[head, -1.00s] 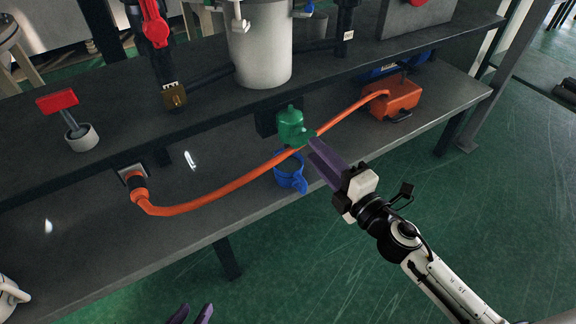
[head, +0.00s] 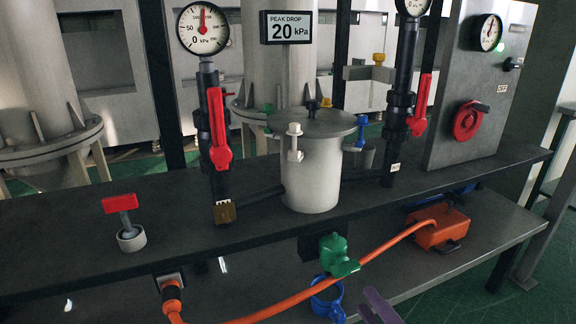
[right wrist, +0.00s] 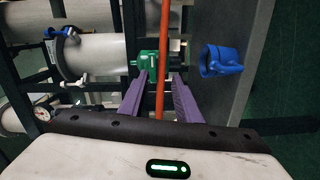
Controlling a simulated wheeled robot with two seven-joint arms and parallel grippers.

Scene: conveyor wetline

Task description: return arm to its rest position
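My right gripper (head: 374,297) shows only by its purple fingertips at the bottom edge of the head view. In the right wrist view its two fingers (right wrist: 160,76) are apart. The green valve piece (head: 336,252) is ahead of them, near the left fingertip in the wrist view (right wrist: 147,66). The orange hose (head: 290,304) runs through the gap between the fingers in the wrist picture (right wrist: 161,60); whether it touches them I cannot tell. No held object is visible. My left gripper is not in view.
The dark upper shelf (head: 400,196) carries a grey canister (head: 311,175) and gauges. An orange box (head: 438,229) sits on the lower shelf. Green floor is open at right.

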